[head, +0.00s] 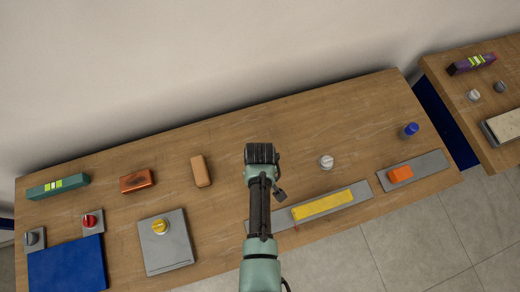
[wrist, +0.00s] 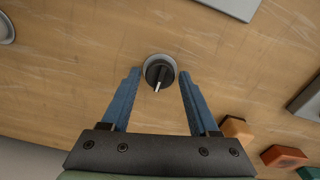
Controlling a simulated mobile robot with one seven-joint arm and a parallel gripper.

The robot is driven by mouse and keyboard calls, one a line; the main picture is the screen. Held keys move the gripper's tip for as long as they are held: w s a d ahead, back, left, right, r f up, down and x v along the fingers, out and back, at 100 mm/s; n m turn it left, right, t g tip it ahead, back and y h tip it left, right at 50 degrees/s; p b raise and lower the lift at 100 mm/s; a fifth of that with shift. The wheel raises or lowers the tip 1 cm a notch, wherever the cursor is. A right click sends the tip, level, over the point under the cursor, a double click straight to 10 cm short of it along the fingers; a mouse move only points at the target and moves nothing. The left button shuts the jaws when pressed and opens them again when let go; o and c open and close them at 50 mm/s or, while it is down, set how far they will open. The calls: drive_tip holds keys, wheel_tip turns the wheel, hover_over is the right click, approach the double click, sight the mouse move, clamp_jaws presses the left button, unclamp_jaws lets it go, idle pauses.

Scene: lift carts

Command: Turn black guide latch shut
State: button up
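The black guide latch (wrist: 156,70) is a round black knob on a grey ring base, set on the wooden bench. A pale pointer mark on it points down and slightly left in the wrist view. My gripper (wrist: 160,84) has two blue fingers, spread open and empty. Their tips lie on either side of the latch in the picture, with a gap on both sides. I cannot tell how far above it they are. In the head view my gripper end (head: 262,153) is over the middle of the bench, and my arm hides the latch.
A tan block (head: 200,171) and a red-brown block (head: 137,181) lie left of my arm. A white knob (head: 326,162) stands to the right. A yellow bar (head: 322,204) lies on a grey plate in front. The wall is behind the bench.

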drive_tip(key=shift+o, duration=0.8)
drive_tip(key=shift+r, duration=0.15)
wheel_tip(320, 180, up, 13)
drive_tip(key=shift+b, duration=0.4)
